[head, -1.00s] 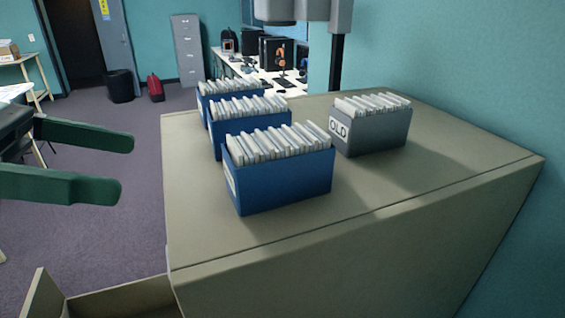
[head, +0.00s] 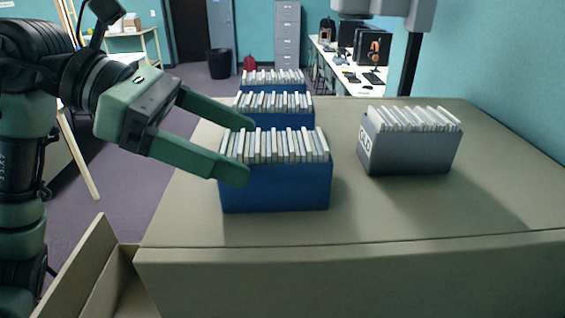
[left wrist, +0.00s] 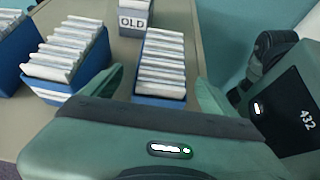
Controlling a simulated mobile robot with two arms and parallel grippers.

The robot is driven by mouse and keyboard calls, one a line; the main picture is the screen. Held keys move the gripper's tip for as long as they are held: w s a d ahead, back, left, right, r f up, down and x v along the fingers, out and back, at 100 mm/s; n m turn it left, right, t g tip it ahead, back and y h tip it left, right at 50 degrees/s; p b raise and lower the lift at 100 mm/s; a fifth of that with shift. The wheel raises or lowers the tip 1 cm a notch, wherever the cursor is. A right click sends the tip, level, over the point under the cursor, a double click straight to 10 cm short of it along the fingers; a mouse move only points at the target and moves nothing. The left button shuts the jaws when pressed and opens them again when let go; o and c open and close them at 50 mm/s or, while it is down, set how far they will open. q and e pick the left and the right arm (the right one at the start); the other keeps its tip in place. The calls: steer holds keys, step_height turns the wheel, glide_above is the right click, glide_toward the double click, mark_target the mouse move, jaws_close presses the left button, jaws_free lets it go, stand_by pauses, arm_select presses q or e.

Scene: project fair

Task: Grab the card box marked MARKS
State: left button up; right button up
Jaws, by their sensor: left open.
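Three blue card boxes stand in a row on the cabinet top: the near box (head: 275,190), the middle box (head: 300,121) and the far box (head: 290,87). All hold white cards. No MARKS lettering is readable on them. My left gripper (head: 243,147) is open at the near box's left end, one finger at its near side and one toward the middle box. In the left wrist view the near box (left wrist: 160,100) lies between the spread fingers, with the middle box (left wrist: 48,88) to its left, its label unreadable. My right gripper is out of view.
A grey card box labelled OLD (head: 410,155) stands right of the blue ones. The cabinet top (head: 400,215) is clear in front and at right. An open drawer (head: 95,270) juts out at lower left. A teal wall (head: 500,60) bounds the right.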

mark_target(274, 152)
arm_select(q)
steer(key=shift+d+p, duration=0.35)
steer(key=shift+d, duration=0.1)
steer(key=x, duration=0.1)
steer(key=p+x, duration=0.1)
steer(key=x, duration=0.1)
steer(key=p+x, duration=0.1)
steer(key=shift+d, duration=0.5)
steer(key=shift+d+f, duration=0.1)
steer(key=c, duration=1.9)
steer(key=shift+o, duration=0.2)
steer(key=shift+r, duration=0.2)
